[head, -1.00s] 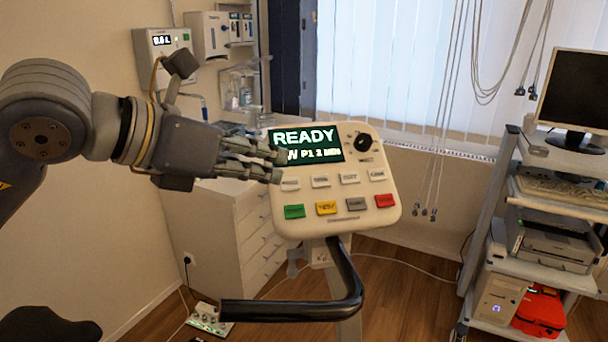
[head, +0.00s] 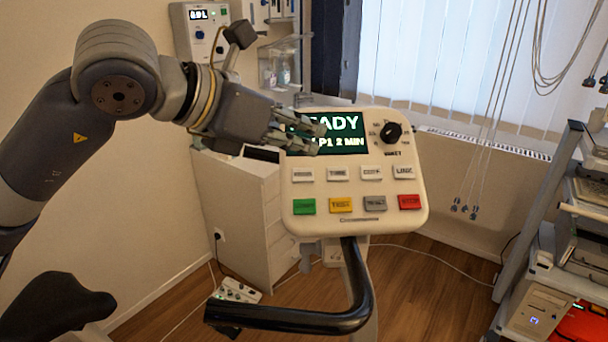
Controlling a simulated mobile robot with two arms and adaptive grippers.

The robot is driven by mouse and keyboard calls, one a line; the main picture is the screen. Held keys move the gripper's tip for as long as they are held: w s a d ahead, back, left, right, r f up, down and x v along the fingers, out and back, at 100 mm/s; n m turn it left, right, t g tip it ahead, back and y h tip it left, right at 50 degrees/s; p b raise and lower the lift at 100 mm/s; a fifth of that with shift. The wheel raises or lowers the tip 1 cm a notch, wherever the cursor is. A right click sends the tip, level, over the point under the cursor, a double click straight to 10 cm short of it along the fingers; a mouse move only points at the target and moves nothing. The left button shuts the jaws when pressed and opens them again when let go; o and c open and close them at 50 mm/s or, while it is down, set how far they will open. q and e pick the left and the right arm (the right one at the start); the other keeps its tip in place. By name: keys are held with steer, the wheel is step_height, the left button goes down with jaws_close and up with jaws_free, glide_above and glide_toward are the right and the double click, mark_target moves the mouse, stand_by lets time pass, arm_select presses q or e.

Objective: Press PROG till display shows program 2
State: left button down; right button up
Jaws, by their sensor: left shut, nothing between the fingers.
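The control panel (head: 405,222) is a cream console on a post. Its dark display (head: 352,150) reads "...EADY" and "P1 2 MIN"; its left part is hidden behind my left gripper. Below it is a row of white buttons with blurred labels; the leftmost white button (head: 303,175), probably PROG, is uncovered. My left gripper (head: 318,138) is shut and empty, in front of the display's left side, above that button in the picture. I cannot tell whether it touches the panel. My right gripper is out of view.
Green (head: 304,206), yellow (head: 340,205), grey (head: 375,203) and red (head: 409,202) buttons sit below the white row. A black knob (head: 391,132) is at upper right. A black handlebar (head: 290,318) curves below the panel. An equipment cart (head: 560,205) stands at right.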

mark_target(303, 175)
arm_select(q)
steer(key=w+f, duration=0.2)
steer(key=f, duration=0.1)
steer(key=w+f+b, duration=0.1)
steer(key=shift+a+f, duration=0.15)
steer(key=shift+a, duration=0.1)
steer(key=shift+w+f+b, duration=0.65)
steer(key=shift+f, duration=0.05)
steer(key=shift+w, duration=0.1)
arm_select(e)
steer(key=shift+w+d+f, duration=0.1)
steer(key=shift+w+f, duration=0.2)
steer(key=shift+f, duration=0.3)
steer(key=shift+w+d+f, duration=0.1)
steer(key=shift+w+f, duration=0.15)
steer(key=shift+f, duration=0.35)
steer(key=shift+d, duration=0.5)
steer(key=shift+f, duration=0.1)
arm_select(q)
steer(key=shift+w+f+b, duration=0.2)
steer(key=shift+f+b, duration=0.15)
steer(key=shift+b, duration=0.25)
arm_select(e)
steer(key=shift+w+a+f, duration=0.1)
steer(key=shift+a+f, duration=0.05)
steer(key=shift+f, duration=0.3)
